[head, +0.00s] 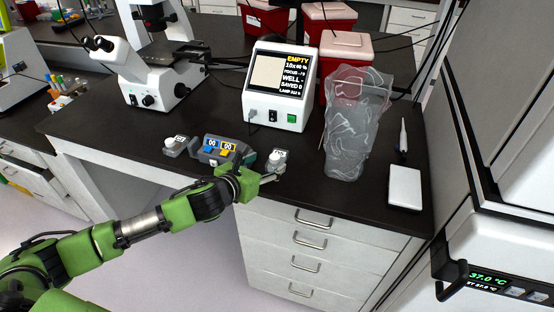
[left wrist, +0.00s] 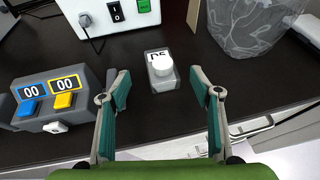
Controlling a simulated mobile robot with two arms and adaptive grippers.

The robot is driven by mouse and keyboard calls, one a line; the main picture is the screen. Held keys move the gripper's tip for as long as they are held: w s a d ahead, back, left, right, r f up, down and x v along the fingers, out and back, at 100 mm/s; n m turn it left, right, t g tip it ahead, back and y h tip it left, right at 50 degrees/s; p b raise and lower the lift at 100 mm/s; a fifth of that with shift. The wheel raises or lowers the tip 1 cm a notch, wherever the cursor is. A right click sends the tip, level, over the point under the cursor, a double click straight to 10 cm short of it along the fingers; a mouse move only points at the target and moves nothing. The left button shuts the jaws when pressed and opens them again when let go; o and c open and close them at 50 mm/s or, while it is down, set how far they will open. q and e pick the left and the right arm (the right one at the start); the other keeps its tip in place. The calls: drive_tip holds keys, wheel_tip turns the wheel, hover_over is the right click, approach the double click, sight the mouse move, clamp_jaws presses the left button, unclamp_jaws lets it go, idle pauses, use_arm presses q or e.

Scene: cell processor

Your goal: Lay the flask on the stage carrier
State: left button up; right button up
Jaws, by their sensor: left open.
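A small clear flask with a white cap and a dark-lettered label (head: 277,161) stands on the black bench near its front edge. It also shows in the left wrist view (left wrist: 162,78), centred in the gap between the fingertips. My left gripper (head: 272,178) is open, just in front of the flask; its teal finger pads (left wrist: 160,84) lie left and right of it, with nothing held. The microscope (head: 155,62) stands at the back left with a dark stage (head: 172,54). I cannot make out the carrier on it. My right gripper is not in view.
A grey counter with blue and yellow keys (head: 222,150) sits left of the flask, with another small capped container (head: 175,146) beyond it. A white screen box (head: 280,88) stands behind. A clear bag (head: 352,125) and a white flat box (head: 405,187) are right.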

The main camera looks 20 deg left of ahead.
sight(271, 161)
use_arm(q)
drive_tip(key=shift+p+x, duration=0.7)
drive_tip(key=shift+x, duration=2.05)
drive_tip(key=shift+s, duration=0.1)
drive_tip(key=c, duration=1.4)
drive_tip(key=shift+o, duration=0.2)
